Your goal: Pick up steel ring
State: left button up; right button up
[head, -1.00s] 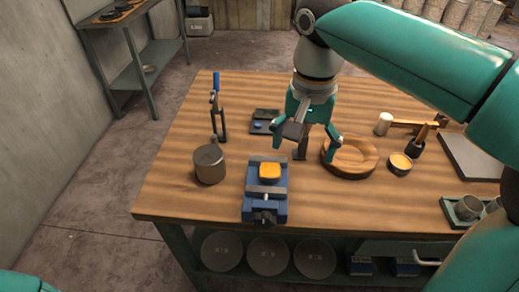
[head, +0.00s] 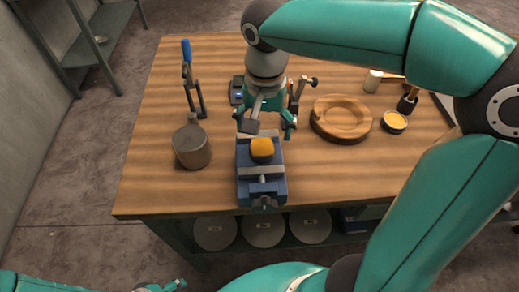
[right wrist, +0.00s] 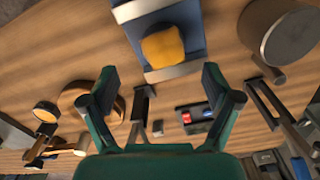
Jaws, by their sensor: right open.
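I cannot make out a steel ring for certain in either view. My right gripper (head: 268,126) is open and empty, just behind a blue vise (head: 262,188) with a yellow block (head: 262,148) on it. In the right wrist view, the open fingers (right wrist: 160,82) point toward the yellow block (right wrist: 163,47), with a gap between them. A round wooden form (head: 341,116) with a ring-shaped hollow lies right of the gripper. My left gripper (head: 162,287) only peeks in at the bottom edge; its jaws are not clear.
A yellow-filled tin (head: 394,122) and a mallet (head: 373,81) lie to the right. The wooden bench front is clear beside the vise.

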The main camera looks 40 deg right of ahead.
aim_at(261, 148)
jog(key=shift+w+f, duration=0.2)
jog(key=shift+f, duration=1.4)
jog(key=shift+w+f, duration=0.2)
jog(key=shift+f, duration=1.4)
jog(key=c, duration=1.4)
jog(key=shift+c, duration=0.6)
jog(key=shift+r, duration=0.15)
